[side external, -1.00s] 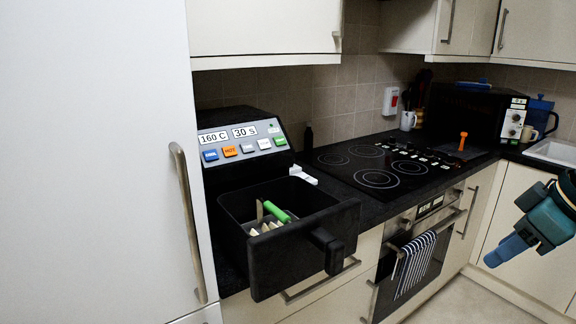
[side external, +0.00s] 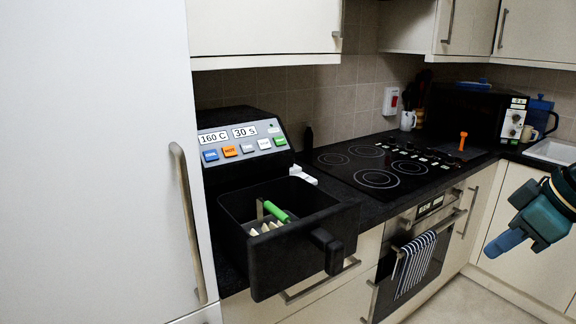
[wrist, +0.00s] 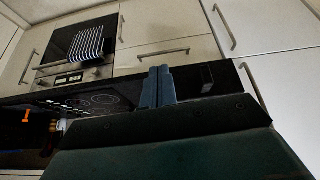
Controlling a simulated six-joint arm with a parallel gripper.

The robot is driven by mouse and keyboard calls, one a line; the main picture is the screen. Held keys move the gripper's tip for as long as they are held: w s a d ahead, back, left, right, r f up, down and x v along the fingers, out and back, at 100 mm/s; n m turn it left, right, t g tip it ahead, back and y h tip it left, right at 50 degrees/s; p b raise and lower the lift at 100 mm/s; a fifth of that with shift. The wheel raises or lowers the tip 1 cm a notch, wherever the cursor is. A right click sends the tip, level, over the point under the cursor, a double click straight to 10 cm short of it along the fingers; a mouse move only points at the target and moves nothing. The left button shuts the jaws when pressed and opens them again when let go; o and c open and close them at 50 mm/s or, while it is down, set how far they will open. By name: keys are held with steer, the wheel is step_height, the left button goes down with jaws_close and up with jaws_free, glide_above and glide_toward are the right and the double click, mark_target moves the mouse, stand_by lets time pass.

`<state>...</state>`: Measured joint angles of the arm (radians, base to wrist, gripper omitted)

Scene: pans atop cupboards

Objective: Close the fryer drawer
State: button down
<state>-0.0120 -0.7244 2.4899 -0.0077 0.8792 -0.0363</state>
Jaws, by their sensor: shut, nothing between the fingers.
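The black fryer drawer (side external: 240,262) is pulled out of the fryer (side external: 228,160) at the left of the side view. Its handle (side external: 328,250) points toward the right front. A green-handled item (side external: 274,211) and several pale, fry-like pieces (side external: 264,228) lie in the drawer. My gripper (side external: 486,257) is shut and empty at the far right, well apart from the drawer. In the wrist view its blue fingers (wrist: 158,87) are together, with a dark, drawer-like shape (wrist: 207,76) beyond them to the right.
A black hob (side external: 376,165) is set in the counter right of the fryer. A striped towel (side external: 415,262) hangs on the oven door. A tall white cupboard door (side external: 90,160) stands left of the fryer. Open space lies between my gripper and the drawer.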

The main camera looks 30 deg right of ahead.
steer(key=w+a+f+n+y, duration=0.1)
steer(key=w+a+n, duration=0.4)
steer(key=w+a+f+n+y, duration=0.1)
steer(key=w+a+n+y, duration=0.1)
steer(key=w+a+n, duration=0.3)
steer(key=w+a+f+n+y, duration=0.1)
steer(key=w+a+n, duration=0.5)
steer(key=w+a, duration=0.1)
steer(key=shift+w+a+f+y, duration=0.15)
steer(key=shift+a+f+y, duration=0.1)
steer(key=shift+f+y, duration=0.05)
steer(key=shift+f, duration=0.1)
glide_toward(269, 279)
steer(key=shift+x, duration=2.4)
